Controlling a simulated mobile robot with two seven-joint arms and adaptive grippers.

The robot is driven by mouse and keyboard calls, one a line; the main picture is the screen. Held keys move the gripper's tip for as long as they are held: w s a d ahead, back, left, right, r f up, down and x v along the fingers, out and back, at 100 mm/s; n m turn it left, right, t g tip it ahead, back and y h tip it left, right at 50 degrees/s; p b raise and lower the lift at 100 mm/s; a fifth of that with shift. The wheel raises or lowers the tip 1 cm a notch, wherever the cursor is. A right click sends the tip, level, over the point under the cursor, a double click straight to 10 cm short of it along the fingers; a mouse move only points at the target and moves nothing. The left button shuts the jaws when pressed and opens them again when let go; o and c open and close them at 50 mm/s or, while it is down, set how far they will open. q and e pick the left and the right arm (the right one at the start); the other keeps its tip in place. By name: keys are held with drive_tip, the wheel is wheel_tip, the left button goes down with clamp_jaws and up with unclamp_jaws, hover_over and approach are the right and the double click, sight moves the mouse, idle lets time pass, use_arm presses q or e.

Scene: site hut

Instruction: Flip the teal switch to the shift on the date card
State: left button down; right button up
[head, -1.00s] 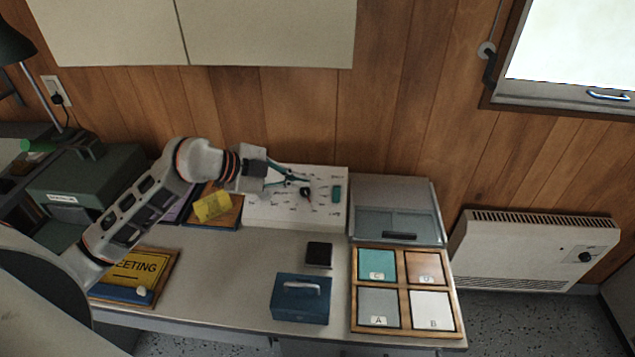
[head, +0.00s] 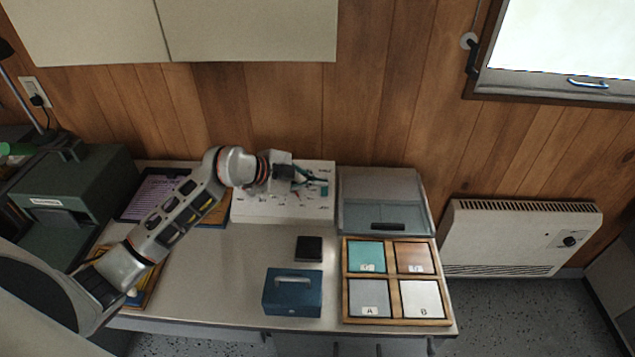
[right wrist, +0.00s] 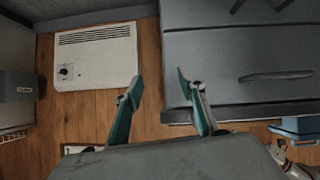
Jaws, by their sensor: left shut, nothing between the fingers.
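The white switch panel (head: 285,211) lies on the desk against the wall, with small marks and controls on it. The teal switch (head: 324,190) is near its right edge; its setting is too small to read. My left gripper (head: 322,181) is over the panel's right part, shut and empty, its tips close to the teal switch. I cannot tell whether they touch. The gripper and wrist hide part of the panel. I cannot make out the date card. My right gripper (right wrist: 158,82) is open and empty in the right wrist view, away from the panel.
A blue cash box (head: 292,293) and a black square item (head: 309,249) stand in front of the panel. A wooden sorting tray (head: 396,281) and a grey lidded box (head: 382,190) are to the right. A green case (head: 75,195) is left. A wall heater (head: 520,240) is beyond the desk.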

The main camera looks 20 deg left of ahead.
sight(324, 188)
use_arm(q)
drive_tip(key=shift+w+a+f, duration=0.2)
drive_tip(key=shift+w+f, duration=0.4)
drive_tip(key=shift+f, duration=0.15)
drive_tip(key=shift+w+a+f, duration=0.2)
drive_tip(key=shift+w+f, duration=0.4)
drive_tip(key=shift+f, duration=0.15)
use_arm(e)
drive_tip(key=shift+s+f, duration=0.1)
drive_tip(key=shift+f, duration=0.45)
use_arm(q)
drive_tip(key=shift+w+f, duration=0.1)
drive_tip(key=shift+w, duration=0.1)
drive_tip(key=shift+s, duration=0.25)
use_arm(e)
drive_tip(key=shift+s+r, duration=0.15)
drive_tip(key=shift+s, duration=0.15)
